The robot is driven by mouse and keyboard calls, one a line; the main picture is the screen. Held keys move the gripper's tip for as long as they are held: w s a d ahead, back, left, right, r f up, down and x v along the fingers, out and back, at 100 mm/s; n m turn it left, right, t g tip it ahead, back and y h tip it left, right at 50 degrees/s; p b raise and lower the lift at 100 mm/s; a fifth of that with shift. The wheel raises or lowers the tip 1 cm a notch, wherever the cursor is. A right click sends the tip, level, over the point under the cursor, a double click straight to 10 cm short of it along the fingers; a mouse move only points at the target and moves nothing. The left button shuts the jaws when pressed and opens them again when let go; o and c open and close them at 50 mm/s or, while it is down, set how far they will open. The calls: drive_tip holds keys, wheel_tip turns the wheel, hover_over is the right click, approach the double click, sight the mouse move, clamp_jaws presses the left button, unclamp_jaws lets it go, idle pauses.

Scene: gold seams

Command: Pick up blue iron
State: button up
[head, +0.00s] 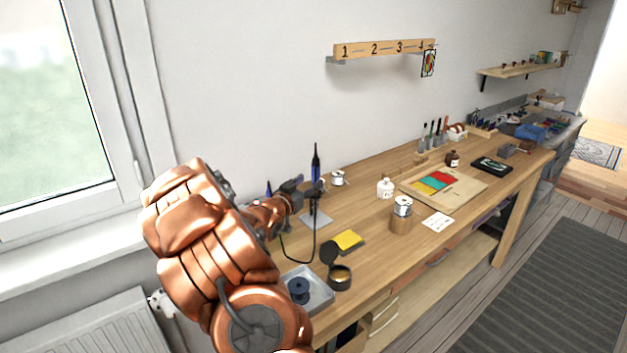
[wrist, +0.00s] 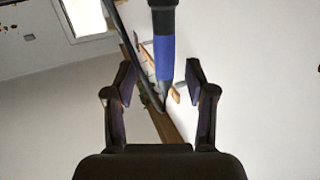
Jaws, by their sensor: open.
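The blue iron (head: 316,167) stands upright above a grey plate on the workbench, its black end up and a blue band below. Its black cord hangs in a loop in front. My gripper (head: 301,191) is open beside it, coming in from the left. In the wrist view the iron (wrist: 163,58) runs down from the top edge to between the open fingers (wrist: 160,80), with the cord left of it. The fingers do not close on it; I cannot tell whether they touch. My gripper partly hides the iron's lower part in the head view.
On the bench (head: 375,220) are a grey tray (head: 318,292) with a dark spool, an open round tin (head: 340,279), a yellow sponge (head: 347,240) and a white mug (head: 338,178). The window wall is close behind my arm. A numbered rack (head: 385,49) hangs above.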

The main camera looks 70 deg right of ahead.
sight(314, 176)
drive_tip(key=shift+s+d+p, duration=0.1)
drive_tip(key=shift+d+p, duration=1.05)
drive_tip(key=shift+d, duration=1.75)
drive_tip(key=shift+c, duration=0.4)
clamp_jaws()
